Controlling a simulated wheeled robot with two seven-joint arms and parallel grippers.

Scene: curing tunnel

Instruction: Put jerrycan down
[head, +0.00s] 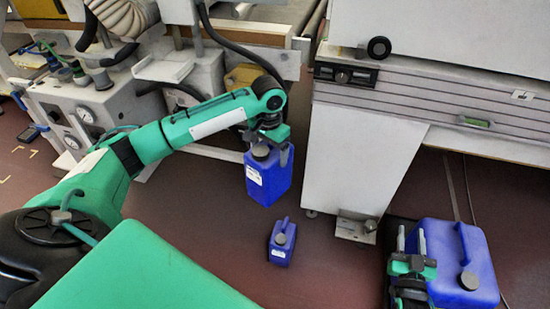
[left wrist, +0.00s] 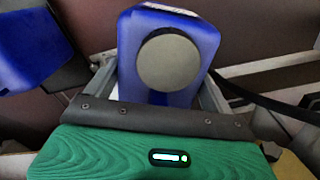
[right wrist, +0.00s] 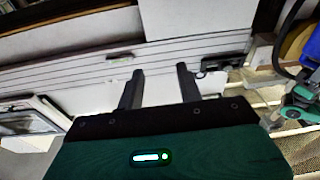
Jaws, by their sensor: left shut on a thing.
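A blue jerrycan (head: 268,183) with a grey cap and a white label is upright in my left gripper (head: 272,146). The gripper is shut on its top. In the left wrist view the jerrycan (left wrist: 128,55) shows its round grey cap between the fingers. Whether its base touches the floor is hard to tell; it looks raised. My right gripper (head: 411,240) is at the lower right, its two fingers apart; the right wrist view shows the fingers (right wrist: 158,90) with nothing between them.
A smaller blue jerrycan (head: 283,243) stands on the reddish floor (head: 200,215) in front of the held one. A large blue jerrycan (head: 455,245) is beside my right gripper. A white machine cabinet (head: 360,150) stands right of the held jerrycan. Pipes and gauges (head: 85,115) are at left.

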